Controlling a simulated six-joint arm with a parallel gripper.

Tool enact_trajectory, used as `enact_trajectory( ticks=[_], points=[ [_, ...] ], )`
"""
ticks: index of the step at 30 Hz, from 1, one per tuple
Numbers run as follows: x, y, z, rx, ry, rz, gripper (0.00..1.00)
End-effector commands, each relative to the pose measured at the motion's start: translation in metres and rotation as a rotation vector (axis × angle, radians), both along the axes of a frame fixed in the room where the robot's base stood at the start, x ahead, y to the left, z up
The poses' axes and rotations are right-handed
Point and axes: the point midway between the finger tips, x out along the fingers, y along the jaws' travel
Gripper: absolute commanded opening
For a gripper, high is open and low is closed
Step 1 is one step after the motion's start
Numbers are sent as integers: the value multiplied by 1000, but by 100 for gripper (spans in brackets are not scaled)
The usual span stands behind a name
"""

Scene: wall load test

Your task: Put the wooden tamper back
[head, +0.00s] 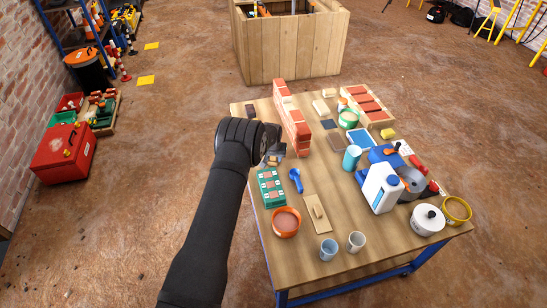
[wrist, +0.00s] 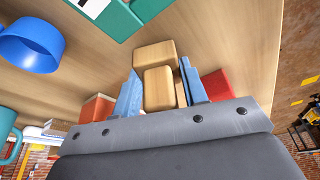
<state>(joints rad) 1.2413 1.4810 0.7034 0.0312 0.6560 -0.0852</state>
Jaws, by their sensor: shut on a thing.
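The wooden tamper (wrist: 158,88) is a pale wood piece with a wider block and a smaller block in front of it. In the wrist view it sits between the two blue fingers of my gripper (wrist: 163,92), which is shut on it. In the head view my gripper (head: 272,158) is over the left part of the workbench (head: 345,285), just left of the brick wall (head: 290,115). The tamper is mostly hidden by the gripper there, and I cannot tell whether it touches the tabletop.
A green box (head: 270,187), a blue-handled tool (head: 295,179), an orange tub (head: 285,222) and a wooden float (head: 317,212) are close in front. A white jug (head: 380,187), pots and cups crowd the right side. A brick tray (head: 367,104) stands at the back.

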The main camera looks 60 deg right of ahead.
Motion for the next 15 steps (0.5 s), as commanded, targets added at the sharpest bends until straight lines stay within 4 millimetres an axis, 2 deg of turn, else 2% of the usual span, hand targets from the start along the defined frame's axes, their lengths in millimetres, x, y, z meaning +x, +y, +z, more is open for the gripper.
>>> enact_trajectory(
  ticks=[8,9,12,15],
  points=[
    [0,-1,-1,-1,0,0,16],
    [0,-1,-2,-1,0,0,41],
    [0,-1,-2,-1,0,0,61],
    [0,0,-2,-1,0,0,61]
  ],
)
